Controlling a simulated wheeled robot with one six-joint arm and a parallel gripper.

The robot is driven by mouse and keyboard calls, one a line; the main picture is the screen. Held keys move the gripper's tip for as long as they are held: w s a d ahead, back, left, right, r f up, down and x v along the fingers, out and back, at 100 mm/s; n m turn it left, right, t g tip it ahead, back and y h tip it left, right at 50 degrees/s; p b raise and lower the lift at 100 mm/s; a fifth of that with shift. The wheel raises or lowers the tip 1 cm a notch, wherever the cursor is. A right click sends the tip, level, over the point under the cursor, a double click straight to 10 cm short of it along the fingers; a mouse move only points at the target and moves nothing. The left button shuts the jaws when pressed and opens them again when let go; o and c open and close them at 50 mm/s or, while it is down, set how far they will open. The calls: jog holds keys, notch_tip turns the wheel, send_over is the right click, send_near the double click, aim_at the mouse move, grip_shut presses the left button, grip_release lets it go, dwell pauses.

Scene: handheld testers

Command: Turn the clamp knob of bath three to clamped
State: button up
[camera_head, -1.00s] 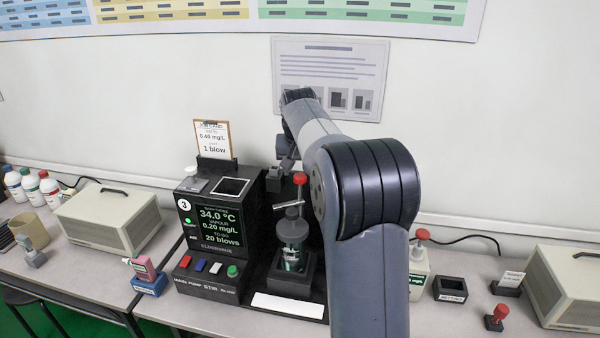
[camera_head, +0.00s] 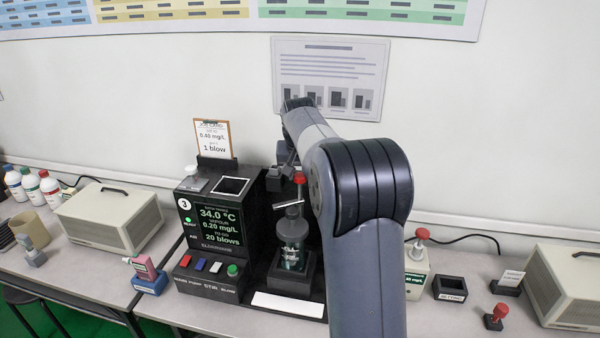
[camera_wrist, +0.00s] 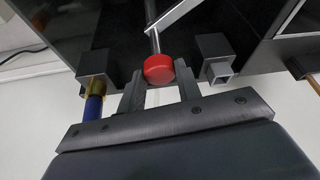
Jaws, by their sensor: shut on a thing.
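The bath unit marked 3 (camera_head: 195,222) stands left of centre in the head view, its screen reading 34.0 °C, 0.20 mg/L and 20 blows. Right of it is a dark stand with a glass vessel (camera_head: 292,255). The red clamp knob (camera_head: 300,178) tops the post above that vessel, with a pale bar crossing below it. In the wrist view the red knob (camera_wrist: 158,69) lies between the two fingers of my gripper (camera_wrist: 158,88), which is shut on it. In the head view my arm partly hides the gripper, and I cannot read the clamp's position.
A clipboard card (camera_head: 214,138) stands behind the unit. Buttons (camera_head: 209,268) line its front. A pink bottle in a blue holder (camera_head: 148,274) is at left. To the right stand a red-topped container (camera_head: 417,270), a small black box (camera_head: 450,288) and a beige case (camera_head: 565,285).

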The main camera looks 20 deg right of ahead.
grip_shut()
jog(key=shift+r+n+p, duration=0.1)
jog(key=shift+n+p, duration=0.25)
jog(key=shift+n, duration=0.05)
jog(key=shift+d+n+t+y+p, duration=0.1)
jog(key=shift+n+t+y+p, duration=0.2)
jog(key=shift+n+y+p, duration=0.45)
jog(key=n+y+p, duration=0.1)
jog(key=n, duration=0.4)
jog(key=shift+d+p, duration=0.15)
jog(key=shift+p, duration=0.25)
jog(key=shift+n+y+p, duration=0.6)
jog(key=shift+n+y, duration=0.25)
jog(key=shift+n, duration=1)
jog(key=shift+n+g, duration=0.3)
jog(key=shift+g, duration=0.1)
jog(key=o, duration=0.9)
grip_release()
jog(key=shift+c, duration=0.2)
